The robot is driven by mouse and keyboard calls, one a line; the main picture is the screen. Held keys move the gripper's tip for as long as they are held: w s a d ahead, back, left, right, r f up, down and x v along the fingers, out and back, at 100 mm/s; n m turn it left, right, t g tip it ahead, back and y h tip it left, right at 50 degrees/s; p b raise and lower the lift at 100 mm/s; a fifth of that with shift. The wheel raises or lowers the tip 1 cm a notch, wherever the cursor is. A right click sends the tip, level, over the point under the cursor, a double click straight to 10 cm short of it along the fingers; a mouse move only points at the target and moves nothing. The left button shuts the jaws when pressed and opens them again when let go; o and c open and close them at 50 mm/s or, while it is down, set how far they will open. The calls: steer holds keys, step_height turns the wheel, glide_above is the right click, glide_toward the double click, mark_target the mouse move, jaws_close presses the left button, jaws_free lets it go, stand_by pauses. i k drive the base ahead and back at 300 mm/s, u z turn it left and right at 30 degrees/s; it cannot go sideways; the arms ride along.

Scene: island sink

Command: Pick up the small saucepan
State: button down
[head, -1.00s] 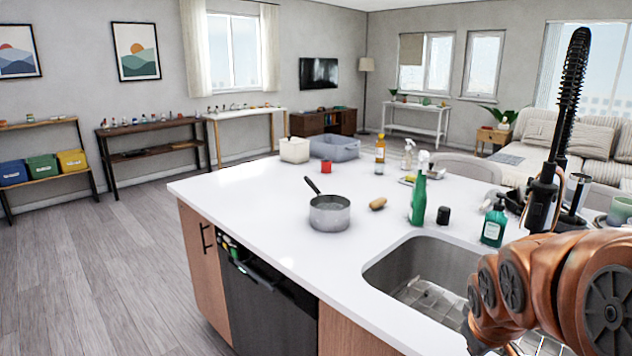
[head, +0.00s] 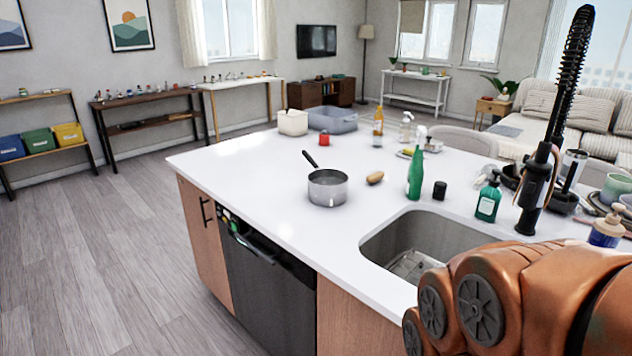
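The small saucepan (head: 328,190) is a silver pot with a dark handle, upright on the white island counter left of the sink. Its handle points up and to the left, toward the back. Nothing touches it. My copper-coloured arm fills the lower right of the head view, in front of the sink. My gripper is out of the picture, so its state does not show.
The sink (head: 425,240) is right of the saucepan. A brown oblong item (head: 375,178), green bottle (head: 415,178), black cup (head: 440,190) and green soap bottle (head: 488,200) stand nearby. A tall black faucet (head: 540,185) rises behind my arm. The counter left of the saucepan is clear.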

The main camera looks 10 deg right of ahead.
mark_target(325, 187)
steer(key=u, duration=0.85)
steer(key=i, duration=1.6)
steer(key=z, duration=0.65)
